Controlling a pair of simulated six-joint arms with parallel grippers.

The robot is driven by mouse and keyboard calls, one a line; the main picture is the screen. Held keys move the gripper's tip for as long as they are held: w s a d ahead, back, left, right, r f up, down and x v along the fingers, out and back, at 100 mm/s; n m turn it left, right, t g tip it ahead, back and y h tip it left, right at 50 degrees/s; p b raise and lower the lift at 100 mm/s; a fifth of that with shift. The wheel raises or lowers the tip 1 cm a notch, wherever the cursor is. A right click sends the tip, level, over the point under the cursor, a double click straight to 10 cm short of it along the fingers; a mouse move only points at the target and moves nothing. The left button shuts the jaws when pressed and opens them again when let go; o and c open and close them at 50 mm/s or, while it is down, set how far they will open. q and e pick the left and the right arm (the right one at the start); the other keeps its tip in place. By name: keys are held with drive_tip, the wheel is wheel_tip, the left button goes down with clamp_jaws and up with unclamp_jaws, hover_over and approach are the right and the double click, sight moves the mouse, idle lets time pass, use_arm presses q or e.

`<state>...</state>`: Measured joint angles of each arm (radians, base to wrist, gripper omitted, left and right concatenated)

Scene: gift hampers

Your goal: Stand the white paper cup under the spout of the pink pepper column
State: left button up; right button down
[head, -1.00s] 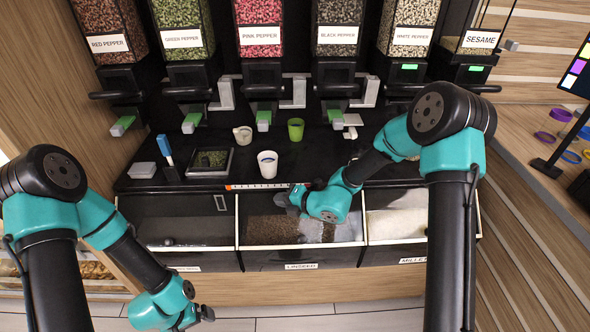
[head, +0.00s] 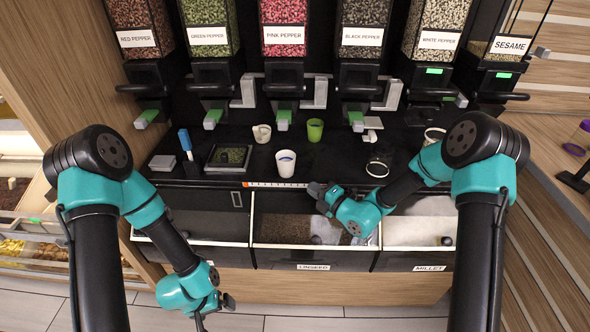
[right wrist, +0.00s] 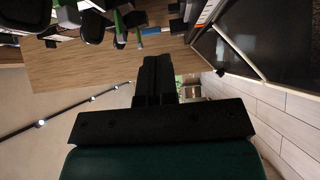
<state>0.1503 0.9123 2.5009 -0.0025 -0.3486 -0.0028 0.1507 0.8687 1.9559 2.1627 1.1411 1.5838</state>
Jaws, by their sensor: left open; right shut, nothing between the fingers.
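The cup is in front of this spout, nearer the counter's front edge. My right gripper (head: 318,190) is shut and empty, low at the counter's front edge, right of the cup and apart from it. Its closed fingers also show in the right wrist view (right wrist: 157,77); the cup is not visible there. My left gripper (head: 214,312) is open and empty, low in front of the bins.
A beige cup (head: 262,133) and a green cup (head: 314,130) stand behind the white one. A round jar (head: 433,135) stands right. Linseed (head: 290,258) and millet bins lie below the counter.

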sight(288, 164)
drive_tip(key=shift+w+a, duration=0.95)
drive_tip(key=shift+w, duration=0.75)
drive_tip(key=shift+w+a, duration=1)
drive_tip(key=shift+w, duration=0.65)
drive_tip(key=shift+w+a, duration=0.95)
drive_tip(key=shift+w, duration=0.75)
